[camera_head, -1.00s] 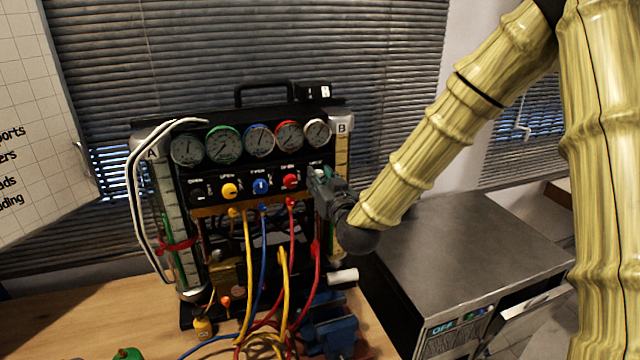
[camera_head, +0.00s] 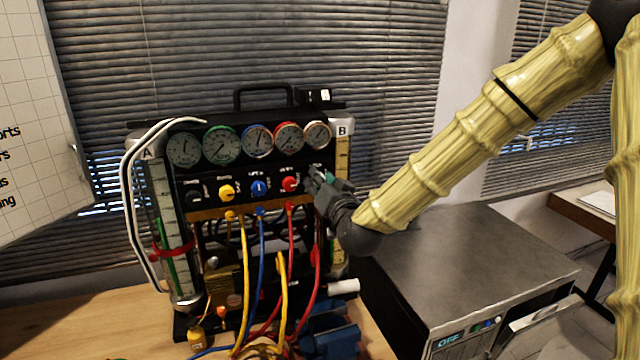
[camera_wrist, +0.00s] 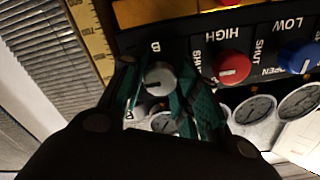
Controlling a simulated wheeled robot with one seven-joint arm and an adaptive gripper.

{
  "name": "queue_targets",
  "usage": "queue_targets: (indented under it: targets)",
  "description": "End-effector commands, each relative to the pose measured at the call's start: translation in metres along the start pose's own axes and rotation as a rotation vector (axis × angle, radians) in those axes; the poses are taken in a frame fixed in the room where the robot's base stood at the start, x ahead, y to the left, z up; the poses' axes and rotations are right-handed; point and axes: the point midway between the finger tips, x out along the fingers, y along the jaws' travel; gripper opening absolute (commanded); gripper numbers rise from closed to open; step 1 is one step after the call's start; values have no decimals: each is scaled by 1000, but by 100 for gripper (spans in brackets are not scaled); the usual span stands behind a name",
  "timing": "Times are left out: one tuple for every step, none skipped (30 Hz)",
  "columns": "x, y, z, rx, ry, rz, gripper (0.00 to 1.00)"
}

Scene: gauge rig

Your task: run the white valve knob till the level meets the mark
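In the head view my gripper (camera_head: 323,184) is at the right end of the valve row and hides the knob. Sight tube A (camera_head: 163,215) stands at the rig's left with green in it and a red band (camera_head: 174,248) around it. Tube B (camera_head: 342,160) at the right shows a yellow scale; its lower part is partly hidden. I cannot read either level exactly.
The red knob (camera_wrist: 232,68) and blue knob (camera_wrist: 297,57) sit beside the white one; a yellow knob (camera_head: 227,193) is further left. Gauges (camera_head: 258,140) line the panel above. Hoses (camera_head: 292,245) hang in front. A grey metal box (camera_head: 470,255) stands right, under my arm.

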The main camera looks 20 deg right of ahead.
Motion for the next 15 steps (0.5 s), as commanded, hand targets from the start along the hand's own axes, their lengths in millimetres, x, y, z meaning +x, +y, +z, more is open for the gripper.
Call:
queue_targets:
  targets:
    - [0, 0, 1, 0, -1, 1, 45]
    - [0, 0, 1, 0, -1, 0, 50]
    - [0, 0, 0, 0, -1, 0, 51]
    - [0, 0, 0, 0, 0, 0, 51]
    - [0, 0, 0, 0, 0, -1, 51]
    - [0, 0, 0, -1, 0, -1, 51]
    - [0, 0, 0, -1, 0, -1, 51]
    - [0, -1, 0, -1, 0, -1, 51]
    - [0, -1, 0, -1, 0, -1, 51]
    - [0, -1, 0, -1, 0, -1, 51]
    - [0, -1, 0, -1, 0, -1, 51]
    - [-1, -1, 0, -1, 0, -2, 51]
    - [-2, -1, 0, -1, 0, -2, 51]
    - [-4, -1, 0, -1, 0, -2, 51]
    - [-7, -1, 0, -1, 1, -2, 51]
